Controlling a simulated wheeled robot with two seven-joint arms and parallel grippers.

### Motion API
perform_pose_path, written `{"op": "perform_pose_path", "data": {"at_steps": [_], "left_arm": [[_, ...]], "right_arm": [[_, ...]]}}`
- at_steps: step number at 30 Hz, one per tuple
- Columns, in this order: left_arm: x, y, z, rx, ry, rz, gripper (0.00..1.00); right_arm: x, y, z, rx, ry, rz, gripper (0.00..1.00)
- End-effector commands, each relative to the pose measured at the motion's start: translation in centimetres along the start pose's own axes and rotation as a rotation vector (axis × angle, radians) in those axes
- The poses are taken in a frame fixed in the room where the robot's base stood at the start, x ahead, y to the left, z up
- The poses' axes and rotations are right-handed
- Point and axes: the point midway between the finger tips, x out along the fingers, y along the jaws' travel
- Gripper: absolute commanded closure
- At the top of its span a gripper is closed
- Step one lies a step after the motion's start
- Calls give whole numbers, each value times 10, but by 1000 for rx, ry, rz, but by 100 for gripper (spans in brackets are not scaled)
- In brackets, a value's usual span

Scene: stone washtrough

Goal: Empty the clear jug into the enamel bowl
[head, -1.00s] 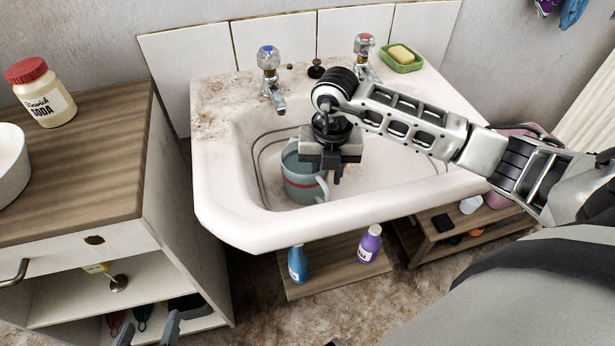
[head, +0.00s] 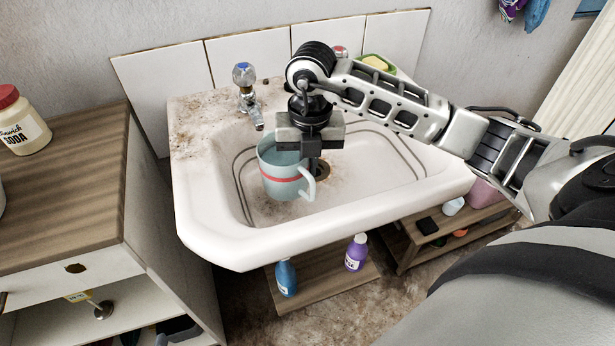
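The jug (head: 281,172), translucent blue-grey with a red band and a pale handle, is upright over the white basin. My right gripper (head: 313,160) comes down from above at its handle side and is shut on it. The gripper hides part of the rim, and I cannot make out what is inside. The jug appears lifted clear of the basin floor. Only a sliver of a white rounded thing, likely the enamel bowl (head: 1,199), shows at the left edge on the wooden counter. My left gripper is not in view.
The stained white washtrough (head: 205,215) has a blue-marked tap (head: 245,88) behind the jug. A soda jar (head: 22,122) stands on the counter (head: 75,185) at left. A blue bottle (head: 286,278) and a purple bottle (head: 356,253) stand on a low shelf below.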

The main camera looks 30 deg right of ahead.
Motion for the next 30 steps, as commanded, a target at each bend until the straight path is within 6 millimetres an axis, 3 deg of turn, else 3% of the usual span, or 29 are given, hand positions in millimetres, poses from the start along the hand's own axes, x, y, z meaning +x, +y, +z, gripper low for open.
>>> {"op": "perform_pose_path", "data": {"at_steps": [3, 9, 30], "left_arm": [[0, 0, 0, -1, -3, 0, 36], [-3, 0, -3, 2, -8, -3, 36], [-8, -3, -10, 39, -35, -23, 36]], "right_arm": [[-23, 1, 1, 2, -6, 4, 100], [-46, 1, 1, 1, -4, 3, 100], [-81, 2, 1, 1, -2, 2, 100]]}}
